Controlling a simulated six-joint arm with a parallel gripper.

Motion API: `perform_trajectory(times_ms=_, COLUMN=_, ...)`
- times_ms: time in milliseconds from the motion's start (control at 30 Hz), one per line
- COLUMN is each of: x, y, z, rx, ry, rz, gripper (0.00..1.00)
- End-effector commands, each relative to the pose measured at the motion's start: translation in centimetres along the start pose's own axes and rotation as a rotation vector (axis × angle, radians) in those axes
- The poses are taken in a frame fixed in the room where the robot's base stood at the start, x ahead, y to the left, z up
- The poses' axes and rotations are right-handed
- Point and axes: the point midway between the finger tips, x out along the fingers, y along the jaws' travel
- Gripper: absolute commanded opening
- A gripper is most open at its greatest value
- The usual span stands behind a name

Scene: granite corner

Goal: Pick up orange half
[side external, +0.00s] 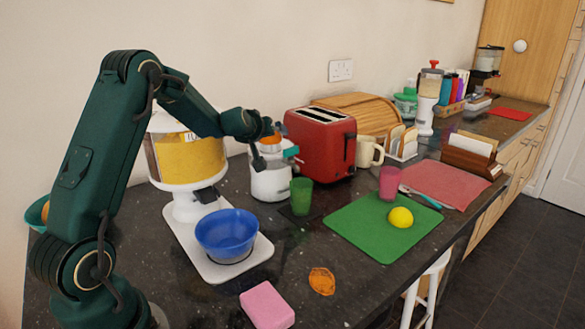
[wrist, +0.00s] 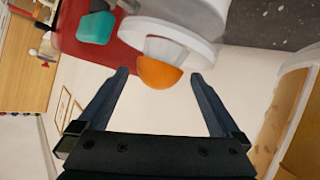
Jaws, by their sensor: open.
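The orange half (wrist: 159,72) sits at the top of a white juicer (side external: 270,182). In the side view the orange half (side external: 271,143) is partly hidden by my gripper (side external: 267,144). In the wrist view my gripper (wrist: 160,76) is open, with its two dark fingers on either side of the orange half. Gaps show between each finger and the fruit, and nothing is held. The juicer (wrist: 180,25) shows just beyond the orange half.
The red toaster (side external: 321,145) stands close right of the juicer. A green cup (side external: 301,196) is in front, and a yellow-filled dispenser (side external: 188,160) is at left. A blue bowl (side external: 227,232), pink sponge (side external: 267,305) and flat orange piece (side external: 322,281) lie nearer. Counter between them is clear.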

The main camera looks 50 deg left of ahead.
Motion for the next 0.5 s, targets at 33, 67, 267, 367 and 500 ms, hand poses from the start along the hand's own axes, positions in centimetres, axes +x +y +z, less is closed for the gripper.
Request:
perform_trajectory(times_ms=33, x=-0.01, y=0.00, z=0.00, rx=0.000, ry=0.000, rz=0.000, gripper=1.00)
perform_trajectory(times_ms=67, x=-0.02, y=0.00, z=0.00, rx=0.000, ry=0.000, rz=0.000, gripper=0.89)
perform_trajectory(times_ms=267, x=-0.03, y=0.01, z=0.00, rx=0.000, ry=0.000, rz=0.000, gripper=0.12)
perform_trajectory(times_ms=367, x=-0.04, y=0.01, z=-0.03, rx=0.000, ry=0.001, rz=0.000, gripper=0.00)
perform_trajectory(times_ms=500, x=-0.04, y=0.01, z=-0.03, rx=0.000, ry=0.001, rz=0.000, gripper=0.00)
